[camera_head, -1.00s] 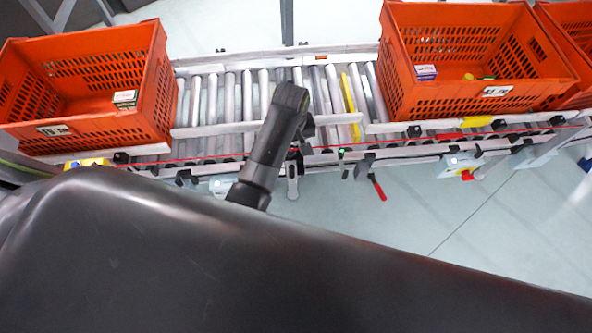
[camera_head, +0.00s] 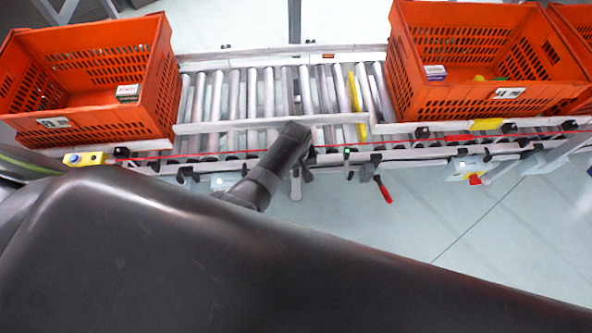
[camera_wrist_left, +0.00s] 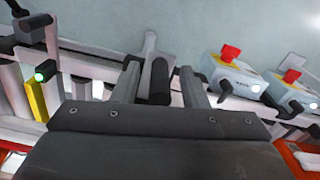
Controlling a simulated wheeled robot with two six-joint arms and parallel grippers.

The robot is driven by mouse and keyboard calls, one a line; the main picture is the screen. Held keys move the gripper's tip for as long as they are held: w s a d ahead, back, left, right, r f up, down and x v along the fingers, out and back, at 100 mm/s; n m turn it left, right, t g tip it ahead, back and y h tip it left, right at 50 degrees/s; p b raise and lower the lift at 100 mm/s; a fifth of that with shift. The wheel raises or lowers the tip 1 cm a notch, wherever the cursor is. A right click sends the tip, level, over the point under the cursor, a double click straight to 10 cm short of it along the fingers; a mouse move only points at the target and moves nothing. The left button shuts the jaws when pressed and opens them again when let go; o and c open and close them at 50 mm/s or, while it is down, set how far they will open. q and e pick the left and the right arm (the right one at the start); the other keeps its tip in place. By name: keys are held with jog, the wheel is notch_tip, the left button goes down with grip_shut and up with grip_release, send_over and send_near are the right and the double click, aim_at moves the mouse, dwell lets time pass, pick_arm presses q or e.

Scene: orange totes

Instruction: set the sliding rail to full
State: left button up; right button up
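The sliding rail appears to be the pale guide rail (camera_head: 240,125) along the near side of the roller conveyor, though I cannot tell for sure. A black knob (camera_wrist_left: 160,80) stands on the near frame, with a grey metal bracket (camera_wrist_left: 150,45) beside it; the bracket also shows in the head view (camera_head: 296,186). My left gripper (camera_wrist_left: 160,88) is open, one finger on each side of the knob, with gaps visible. In the head view my left gripper (camera_head: 303,165) is at the near conveyor edge, its fingertips mostly hidden by the wrist. My right gripper is out of view.
Orange totes stand at the left (camera_head: 85,85) and right (camera_head: 455,105) of the conveyor. A green-lit sensor (camera_head: 348,152) and a red-handled lever (camera_head: 384,190) are right of my gripper. Control boxes with red buttons (camera_wrist_left: 230,53) line the frame. Rollers between the totes are bare.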

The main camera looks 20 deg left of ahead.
pick_arm(q)
jog(key=shift+f, duration=0.25)
grip_shut()
